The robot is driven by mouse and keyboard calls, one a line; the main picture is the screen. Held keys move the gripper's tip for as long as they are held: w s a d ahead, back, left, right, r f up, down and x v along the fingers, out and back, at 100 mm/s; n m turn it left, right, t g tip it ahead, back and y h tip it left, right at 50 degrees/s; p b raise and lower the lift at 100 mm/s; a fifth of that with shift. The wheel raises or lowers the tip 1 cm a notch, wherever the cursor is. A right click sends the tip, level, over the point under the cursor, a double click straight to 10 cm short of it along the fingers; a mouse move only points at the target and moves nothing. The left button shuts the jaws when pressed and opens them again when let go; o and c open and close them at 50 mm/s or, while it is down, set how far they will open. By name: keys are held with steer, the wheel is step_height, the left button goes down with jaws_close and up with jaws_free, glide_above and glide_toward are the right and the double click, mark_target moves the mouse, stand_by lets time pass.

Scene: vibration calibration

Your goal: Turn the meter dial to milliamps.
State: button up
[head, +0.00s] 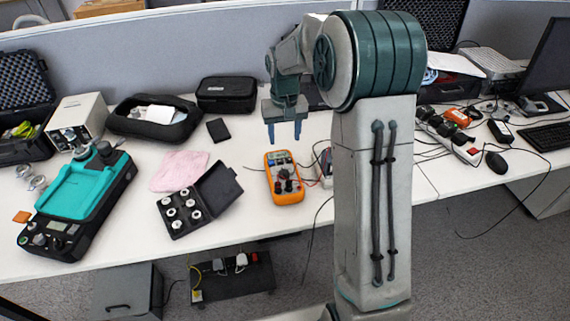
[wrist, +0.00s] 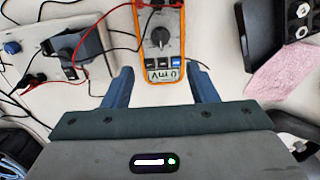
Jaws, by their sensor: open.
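The orange multimeter (head: 284,178) lies on the white table in the middle of the head view. In the wrist view the meter (wrist: 178,45) shows upside down, with its round dark dial (wrist: 160,37) and a display that appears to read mV. Its lower part is cut off by the top of the wrist view. My gripper (head: 284,146) points down above the table, just beyond the display end of the meter. In the wrist view my gripper (wrist: 158,72) has its two blue fingers apart, with nothing between them. It does not touch the dial.
A black case with weights (head: 184,212) and a pink cloth (head: 180,170) lie left of the meter. A grey device (head: 326,165) with red and black leads stands close on its right. A teal and black calibrator (head: 80,195) stands far left. Clear table lies in front of the meter.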

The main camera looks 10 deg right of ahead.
mark_target(284, 171)
step_height(284, 171, down, 14)
steer(key=shift+r, duration=0.1)
stand_by(0.4)
steer(key=c, duration=1)
